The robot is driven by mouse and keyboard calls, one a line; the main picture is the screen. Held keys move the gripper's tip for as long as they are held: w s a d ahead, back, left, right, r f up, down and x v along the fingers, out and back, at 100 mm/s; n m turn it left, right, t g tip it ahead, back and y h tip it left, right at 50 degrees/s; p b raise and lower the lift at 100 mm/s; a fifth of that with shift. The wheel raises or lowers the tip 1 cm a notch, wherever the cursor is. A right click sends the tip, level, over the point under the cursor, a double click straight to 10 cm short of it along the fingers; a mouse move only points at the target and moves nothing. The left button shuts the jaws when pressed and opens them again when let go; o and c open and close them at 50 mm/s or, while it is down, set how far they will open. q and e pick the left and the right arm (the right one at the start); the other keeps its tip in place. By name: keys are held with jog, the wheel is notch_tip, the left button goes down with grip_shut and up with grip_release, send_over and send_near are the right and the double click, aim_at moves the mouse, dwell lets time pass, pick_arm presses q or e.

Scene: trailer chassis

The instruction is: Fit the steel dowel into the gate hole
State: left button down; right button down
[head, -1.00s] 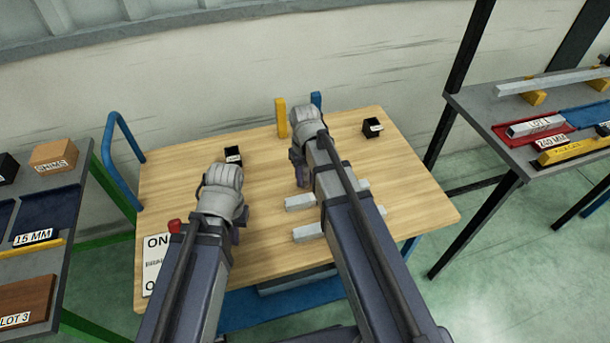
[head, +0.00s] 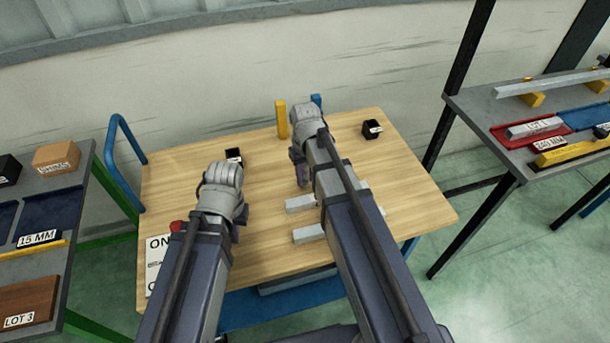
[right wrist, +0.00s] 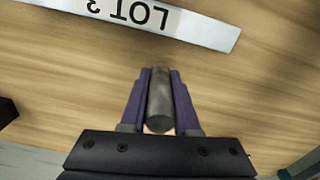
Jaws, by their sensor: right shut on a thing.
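The steel dowel (right wrist: 160,105) is a grey cylinder in the right wrist view, lengthwise between the purple fingers of my right gripper (right wrist: 161,76), which is shut on it. In the head view my right gripper (head: 298,168) is over the middle of the wooden table (head: 265,185), mostly hidden by its own arm. My left gripper (head: 232,225) is over the table's left part; its fingers are hidden by the wrist, so its opening does not show. The gate hole cannot be made out in either view.
Black cups (head: 372,129) (head: 233,156) stand on the table. A yellow post (head: 281,119) and a blue post (head: 316,101) stand at its back edge. Grey bars (head: 308,234) lie beside my right arm. A LOT-labelled bar (right wrist: 200,28) shows in the wrist view. Racks flank the table.

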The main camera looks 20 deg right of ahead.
notch_tip(320, 180, up, 9)
jog(key=p, duration=0.8)
jog(key=shift+f, duration=0.2)
